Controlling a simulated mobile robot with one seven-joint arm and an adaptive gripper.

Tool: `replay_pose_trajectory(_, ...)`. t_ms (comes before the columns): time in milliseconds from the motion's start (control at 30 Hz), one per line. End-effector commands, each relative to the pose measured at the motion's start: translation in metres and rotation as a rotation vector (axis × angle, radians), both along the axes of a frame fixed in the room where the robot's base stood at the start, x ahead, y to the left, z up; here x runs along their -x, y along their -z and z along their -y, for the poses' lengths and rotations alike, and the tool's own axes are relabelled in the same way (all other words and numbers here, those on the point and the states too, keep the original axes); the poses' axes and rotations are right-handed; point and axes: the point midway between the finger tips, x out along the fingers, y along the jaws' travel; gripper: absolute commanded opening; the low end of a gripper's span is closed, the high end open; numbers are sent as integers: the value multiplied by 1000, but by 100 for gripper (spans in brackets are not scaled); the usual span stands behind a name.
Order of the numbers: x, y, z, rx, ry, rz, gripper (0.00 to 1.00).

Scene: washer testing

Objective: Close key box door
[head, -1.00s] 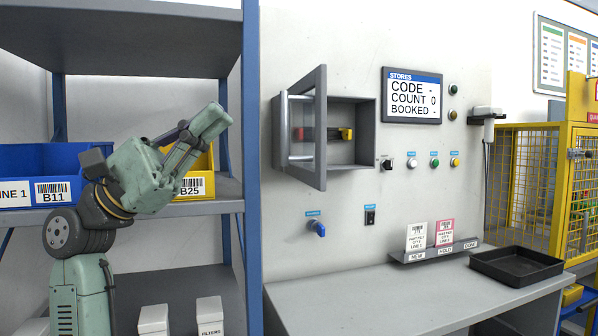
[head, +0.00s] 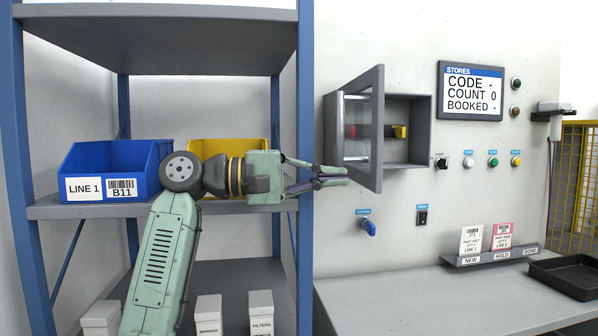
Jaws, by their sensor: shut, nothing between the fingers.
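The key box (head: 407,168) is a grey box on the wall panel, right of the shelf. Its door (head: 376,130) is hinged on the left and stands open toward me, a grey frame with a clear pane. Inside, a red item (head: 352,131) shows through the pane and a yellow one (head: 400,132) sits to its right. My gripper (head: 347,175) points right, its fingers close together and empty.
A blue shelf post (head: 305,90) stands behind my wrist. A blue bin (head: 80,160) and a yellow bin (head: 225,146) sit on the shelf. Switches and a blue knob (head: 367,226) are on the panel below the box. A bench (head: 400,300) with a black tray (head: 570,275) lies below.

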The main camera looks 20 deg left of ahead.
Motion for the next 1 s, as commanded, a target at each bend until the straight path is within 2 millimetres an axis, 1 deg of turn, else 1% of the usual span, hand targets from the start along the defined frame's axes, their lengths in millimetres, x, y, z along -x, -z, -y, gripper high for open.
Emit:
replay_pose_trajectory(33,-5,-2,8,1,1,-1,0)
replay_pose_trajectory(100,-10,-2,17,0,1,0,0)
replay_pose_trajectory(200,-16,-1,27,-1,1,-1,0)
replay_pose_trajectory(300,-19,-1,32,2,0,0,0)
replay_pose_trajectory(767,-21,0,35,1,-2,0,0)
replay_pose_trajectory(1000,-20,3,37,-1,-49,2,0)
